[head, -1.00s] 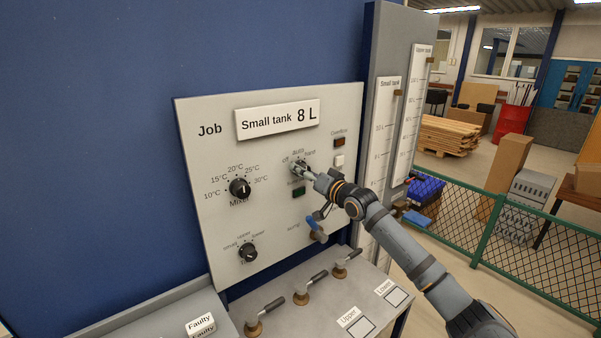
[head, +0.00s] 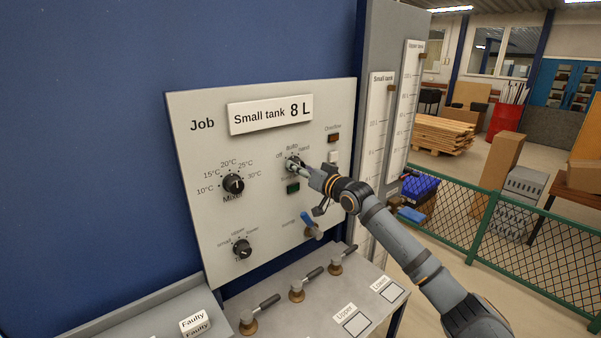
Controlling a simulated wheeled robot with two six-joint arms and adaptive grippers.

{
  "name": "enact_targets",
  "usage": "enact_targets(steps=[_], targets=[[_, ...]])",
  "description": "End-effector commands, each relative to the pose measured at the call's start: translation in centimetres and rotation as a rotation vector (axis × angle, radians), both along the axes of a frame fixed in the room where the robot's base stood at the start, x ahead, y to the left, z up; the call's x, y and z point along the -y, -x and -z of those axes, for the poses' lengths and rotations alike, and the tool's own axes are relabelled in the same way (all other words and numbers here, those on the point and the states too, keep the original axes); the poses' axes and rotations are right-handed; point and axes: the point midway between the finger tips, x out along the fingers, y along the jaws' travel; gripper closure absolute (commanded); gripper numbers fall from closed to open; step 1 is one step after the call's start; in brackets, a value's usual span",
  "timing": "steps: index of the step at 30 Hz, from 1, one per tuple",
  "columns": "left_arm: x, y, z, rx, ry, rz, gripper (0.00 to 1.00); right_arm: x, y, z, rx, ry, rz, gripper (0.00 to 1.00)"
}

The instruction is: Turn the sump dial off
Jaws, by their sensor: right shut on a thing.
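The sump dial (head: 292,163) is a small dark knob on the grey panel (head: 205,125), with the labels "off", "auto" and "hand" above it. My right gripper (head: 297,165) reaches in from the right and is shut on the dial. Its fingers cover most of the knob, so I cannot tell which label the pointer faces. The name label below it is partly hidden. My left gripper does not show.
The mixer dial (head: 233,184) and another selector dial (head: 242,249) are to the left. A green button (head: 293,188), a white button (head: 333,157) and a blue-handled lever (head: 310,224) are close to my right gripper. Several valve levers (head: 297,290) stand on the ledge below.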

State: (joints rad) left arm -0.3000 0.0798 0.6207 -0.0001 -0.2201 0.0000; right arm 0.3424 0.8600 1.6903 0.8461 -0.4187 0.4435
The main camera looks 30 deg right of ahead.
Motion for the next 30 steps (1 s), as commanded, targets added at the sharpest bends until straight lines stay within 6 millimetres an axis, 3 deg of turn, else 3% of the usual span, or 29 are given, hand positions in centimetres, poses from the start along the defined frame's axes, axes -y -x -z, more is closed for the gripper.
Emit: enact_targets(steps=[3, 15, 30], targets=[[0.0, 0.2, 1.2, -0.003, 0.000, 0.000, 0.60, 0.0, 0.0, 0.4, 0.008, 0.099, 0.000, 0.93], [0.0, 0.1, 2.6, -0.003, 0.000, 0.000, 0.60, 0.1, 0.0, 0.3, 0.031, 0.418, 0.001, 0.93], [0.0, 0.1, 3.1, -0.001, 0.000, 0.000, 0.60, 0.2, 0.0, 0.2, 0.044, 0.599, 0.001, 0.93]])
